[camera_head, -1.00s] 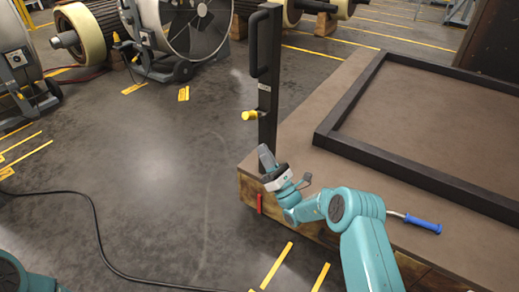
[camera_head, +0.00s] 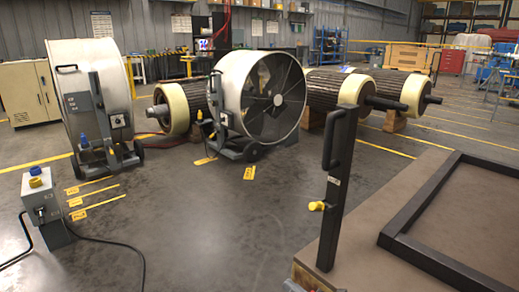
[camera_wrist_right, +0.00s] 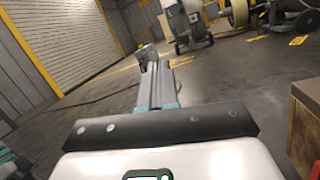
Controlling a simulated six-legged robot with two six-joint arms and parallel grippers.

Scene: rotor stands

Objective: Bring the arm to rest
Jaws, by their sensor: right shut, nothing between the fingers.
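My right gripper (camera_wrist_right: 155,82) shows in the right wrist view. Its fingers are together with nothing between them, pointing out over the grey floor, clear of any object. The white and black wrist housing fills the bottom of that view. In the head view, at most a small grey tip shows at the bottom edge, by the corner of the bench; the right arm itself is out of frame. My left gripper is in neither view.
A brown-topped bench (camera_head: 362,235) with a black post (camera_head: 338,190), yellow knob (camera_head: 317,206) and dark frame (camera_head: 440,258) stands at right. Large fans (camera_head: 262,97), rotors (camera_head: 335,92) and a control box (camera_head: 43,207) stand beyond. The middle floor is clear.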

